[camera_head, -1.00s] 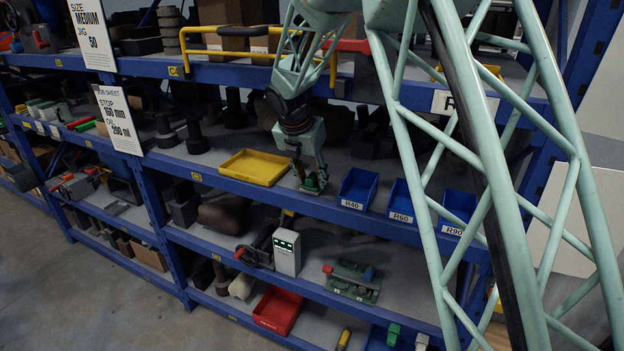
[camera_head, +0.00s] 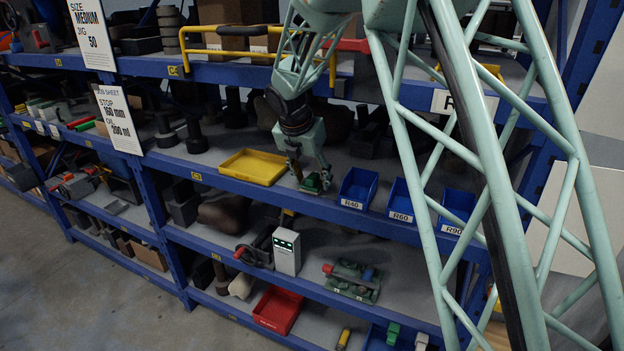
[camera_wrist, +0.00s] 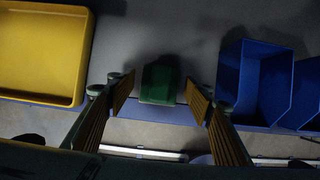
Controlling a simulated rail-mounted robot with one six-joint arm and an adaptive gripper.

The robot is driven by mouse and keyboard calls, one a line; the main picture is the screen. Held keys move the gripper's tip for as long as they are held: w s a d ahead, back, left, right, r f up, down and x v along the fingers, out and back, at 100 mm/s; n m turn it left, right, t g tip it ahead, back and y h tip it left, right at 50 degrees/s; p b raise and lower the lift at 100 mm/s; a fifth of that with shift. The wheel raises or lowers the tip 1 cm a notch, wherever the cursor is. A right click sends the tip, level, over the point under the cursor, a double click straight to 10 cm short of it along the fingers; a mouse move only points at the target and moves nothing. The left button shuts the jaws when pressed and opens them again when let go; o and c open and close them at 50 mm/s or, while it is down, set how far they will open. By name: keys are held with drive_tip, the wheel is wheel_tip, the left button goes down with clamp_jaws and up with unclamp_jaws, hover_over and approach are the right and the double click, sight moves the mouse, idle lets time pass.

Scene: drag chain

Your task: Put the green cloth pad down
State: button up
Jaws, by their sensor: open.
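The green cloth pad (camera_wrist: 159,82) lies on the grey shelf near its blue front edge, between the yellow tray and the blue bins. It also shows small in the head view (camera_head: 312,184). My gripper (camera_wrist: 160,88) is open, with one finger on each side of the pad and a visible gap on both sides in the wrist view. In the head view my gripper (camera_head: 312,178) is low over the shelf at the pad. Whether the fingertips touch the shelf is hard to tell.
A yellow tray (camera_head: 253,167) sits left of my gripper. Blue bins labelled R40 (camera_head: 357,189), R60 (camera_head: 401,201) and R90 (camera_head: 457,212) stand to the right. Dark parts stand behind. The shelf's blue front edge (camera_wrist: 140,136) runs close by the pad.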

sight(311, 177)
drive_tip(key=shift+r, duration=0.1)
drive_tip(key=shift+v, duration=0.8)
drive_tip(key=v, duration=0.3)
drive_tip(key=shift+s+a+r, duration=0.1)
drive_tip(key=shift+s+r, duration=0.1)
drive_tip(key=shift+r, duration=0.15)
drive_tip(key=s+a, duration=0.4)
drive_tip(key=s, duration=0.7)
drive_tip(key=shift+a+f+b, duration=0.15)
drive_tip(key=shift+a+b, duration=0.05)
drive_tip(key=shift+b, duration=0.15)
